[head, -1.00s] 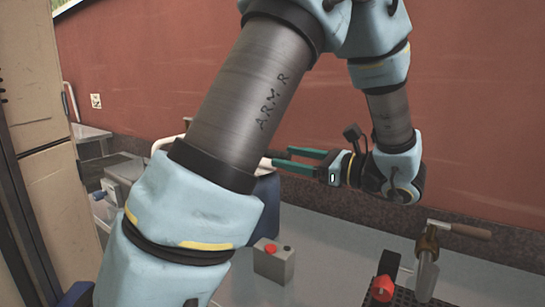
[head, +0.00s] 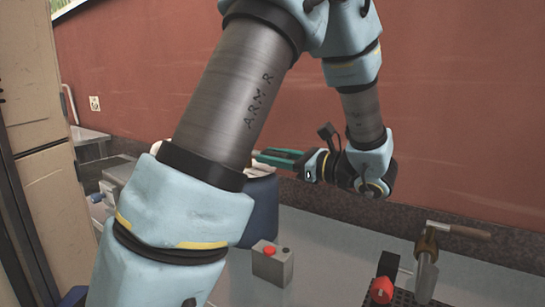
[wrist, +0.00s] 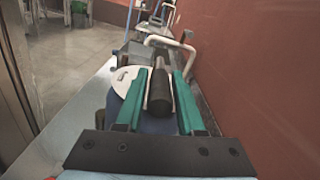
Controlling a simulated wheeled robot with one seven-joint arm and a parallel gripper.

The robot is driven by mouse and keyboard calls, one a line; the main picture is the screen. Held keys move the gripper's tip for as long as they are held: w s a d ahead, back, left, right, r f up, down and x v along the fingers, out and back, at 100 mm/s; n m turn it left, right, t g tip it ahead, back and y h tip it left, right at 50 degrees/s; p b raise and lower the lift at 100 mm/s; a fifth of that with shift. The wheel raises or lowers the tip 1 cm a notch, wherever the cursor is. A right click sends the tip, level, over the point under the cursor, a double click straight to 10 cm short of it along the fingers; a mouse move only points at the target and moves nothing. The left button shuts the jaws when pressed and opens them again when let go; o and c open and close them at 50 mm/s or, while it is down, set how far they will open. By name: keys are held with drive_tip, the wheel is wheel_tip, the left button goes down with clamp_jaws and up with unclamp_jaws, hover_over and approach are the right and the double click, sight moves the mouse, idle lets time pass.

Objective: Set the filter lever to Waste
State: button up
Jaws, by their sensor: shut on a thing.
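My gripper (head: 262,156) has green fingers and points left above a dark blue vessel in the head view. In the wrist view my gripper (wrist: 159,74) is shut on a black cylindrical handle (wrist: 161,92), which lies lengthwise between the fingers. I take this handle to be the filter lever. Below it is the white round top (wrist: 124,80) of the blue vessel (head: 262,210). The lever's pivot and any Waste marking cannot be made out.
A grey box with a red button (head: 272,264) stands on the pale surface. At lower right are a red knob (head: 381,290) and a scoop-like metal tool (head: 426,270). White bent piping (wrist: 172,42) rises beyond the vessel. A red wall (head: 430,120) runs behind.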

clamp_jaws()
idle(0.9)
